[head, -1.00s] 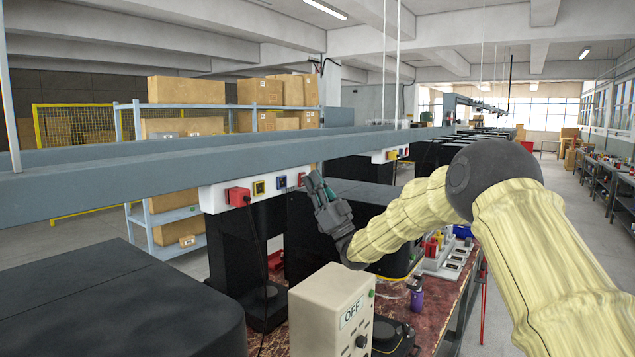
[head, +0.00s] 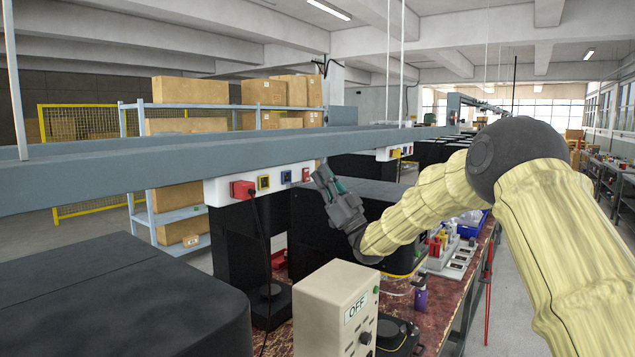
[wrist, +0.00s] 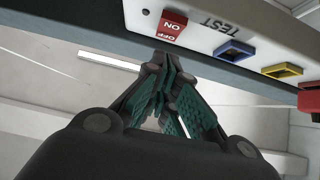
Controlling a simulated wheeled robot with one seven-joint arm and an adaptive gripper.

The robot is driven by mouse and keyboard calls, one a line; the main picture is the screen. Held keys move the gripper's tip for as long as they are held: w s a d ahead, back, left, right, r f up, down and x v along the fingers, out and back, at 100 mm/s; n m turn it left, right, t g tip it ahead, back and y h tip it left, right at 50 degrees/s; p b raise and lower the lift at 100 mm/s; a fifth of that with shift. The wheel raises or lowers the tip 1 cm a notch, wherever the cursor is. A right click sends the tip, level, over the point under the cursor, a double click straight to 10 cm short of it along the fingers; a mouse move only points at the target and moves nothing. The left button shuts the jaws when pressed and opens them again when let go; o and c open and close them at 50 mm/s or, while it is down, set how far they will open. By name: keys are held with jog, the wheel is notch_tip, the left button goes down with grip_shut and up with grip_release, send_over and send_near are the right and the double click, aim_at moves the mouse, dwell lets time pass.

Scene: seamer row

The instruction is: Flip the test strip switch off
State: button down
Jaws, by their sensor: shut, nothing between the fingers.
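The white test strip (head: 274,181) hangs under the grey beam. Its red switch (head: 305,174) is at the strip's right end in the head view. In the wrist view the switch (wrist: 172,26) shows OFF and ON markings beside the word TEST; I cannot tell which way its rocker is pressed. My gripper (head: 322,167) is shut and empty, just right of the switch in the head view. In the wrist view my gripper's fingertips (wrist: 163,60) are just below the switch, seemingly apart from it.
The strip also carries a blue socket (head: 286,177), a yellow socket (head: 264,182) and a red plug (head: 242,189) with a hanging cable. The grey beam (head: 150,165) runs just above. A beige box marked OFF (head: 325,310) stands on the bench below. Black machines stand beneath the strip.

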jog(key=s+d+f+b, duration=0.4)
jog(key=s+d+f, duration=0.2)
jog(key=d, duration=0.1)
jog(key=shift+d+b, duration=0.35)
jog(key=shift+d, duration=0.05)
jog(key=shift+s+r, duration=0.1)
